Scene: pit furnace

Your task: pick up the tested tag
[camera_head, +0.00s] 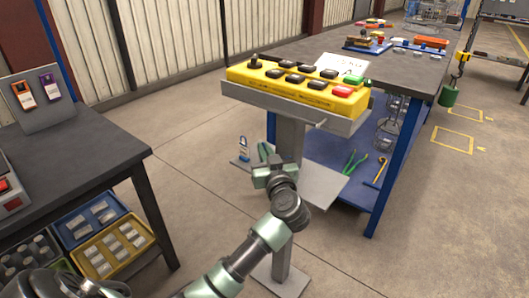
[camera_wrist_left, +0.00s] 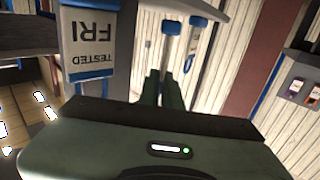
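The tested tag (camera_head: 243,148) is a small white and blue tag at the left end of the low grey shelf on the pedestal. In the left wrist view the tag (camera_wrist_left: 90,45) is large and upside down, reading TESTED FRI, with a blue edge. My left gripper (camera_head: 264,152) is just right of the tag and apart from it. Its green fingers (camera_wrist_left: 163,88) are close together, with nothing seen held between them; the tag is off to their left in the wrist view. My right gripper is in neither view.
A yellow button box (camera_head: 300,84) stands on the pedestal above my gripper. A workbench (camera_head: 385,72) with a blue lower shelf is behind. A dark table (camera_head: 75,160) stands at left, with orange (camera_head: 23,95) and purple (camera_head: 50,87) tags on a panel. Floor between is clear.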

